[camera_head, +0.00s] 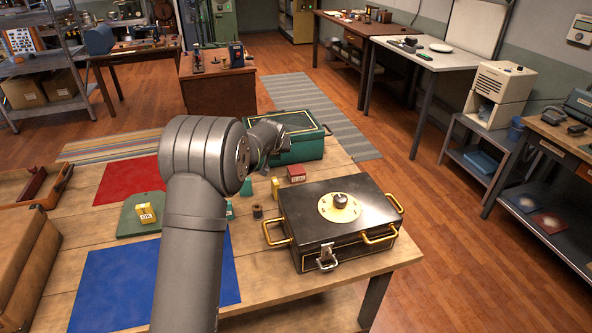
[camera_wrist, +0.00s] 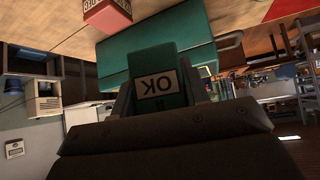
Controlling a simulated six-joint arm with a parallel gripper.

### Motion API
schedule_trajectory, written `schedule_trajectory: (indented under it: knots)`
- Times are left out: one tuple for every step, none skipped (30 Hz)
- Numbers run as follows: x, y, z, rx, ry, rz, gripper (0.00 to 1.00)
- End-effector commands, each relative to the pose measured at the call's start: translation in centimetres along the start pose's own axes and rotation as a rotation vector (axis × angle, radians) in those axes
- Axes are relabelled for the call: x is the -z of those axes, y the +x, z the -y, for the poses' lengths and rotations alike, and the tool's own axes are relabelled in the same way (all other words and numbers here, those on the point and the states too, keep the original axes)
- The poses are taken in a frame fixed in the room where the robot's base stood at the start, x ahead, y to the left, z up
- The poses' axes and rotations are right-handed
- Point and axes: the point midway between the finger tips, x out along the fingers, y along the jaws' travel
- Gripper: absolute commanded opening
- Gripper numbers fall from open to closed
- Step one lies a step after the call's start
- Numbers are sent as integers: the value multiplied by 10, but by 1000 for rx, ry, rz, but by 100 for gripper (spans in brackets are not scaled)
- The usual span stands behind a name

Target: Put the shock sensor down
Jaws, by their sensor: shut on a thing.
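My gripper (camera_wrist: 163,88) is shut on a teal block (camera_wrist: 160,65) with a white label reading OK, upside down in the wrist view. This block is the likely shock sensor, though nothing on it names it. In the head view my gripper (camera_head: 268,150) is over the table, in front of the green case (camera_head: 300,147); the held block cannot be made out there. The case also shows behind the block in the wrist view (camera_wrist: 130,62). A red labelled block (camera_head: 297,173) stands near the case, and shows in the wrist view (camera_wrist: 107,14).
A black case (camera_head: 305,235) with brass handles and a dial stands front right. Small yellow (camera_head: 275,188) and teal (camera_head: 246,188) blocks and a dark spool (camera_head: 257,212) stand beside it. A yellow OK block (camera_head: 147,213) sits on a green plate (camera_head: 127,226). Red (camera_head: 128,180) and blue (camera_head: 110,290) mats look mostly bare.

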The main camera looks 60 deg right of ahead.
Motion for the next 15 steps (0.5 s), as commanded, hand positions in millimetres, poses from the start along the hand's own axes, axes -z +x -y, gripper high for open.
schedule_trajectory:
  knots:
    - [3,0,-31,-20,21,-2,18]
    - [4,0,-46,-29,32,-3,18]
    - [5,-1,-65,-40,45,-4,18]
    - [5,-2,-79,-48,55,-4,18]
    - [6,-3,-91,-55,62,-6,18]
    - [6,-4,-107,-64,72,-7,18]
    - [6,-5,-117,-70,78,-7,18]
    - [6,-6,-127,-75,84,-7,18]
    - [6,-7,-137,-81,91,-7,18]
    - [6,-8,-144,-85,95,-9,18]
    - [6,-9,-150,-89,99,-10,18]
    - [6,-10,-156,-92,102,-10,18]
    - [6,-10,-159,-93,104,-10,18]
    - [5,-10,-161,-94,106,-9,18]
    - [5,-8,-162,-95,107,-9,18]
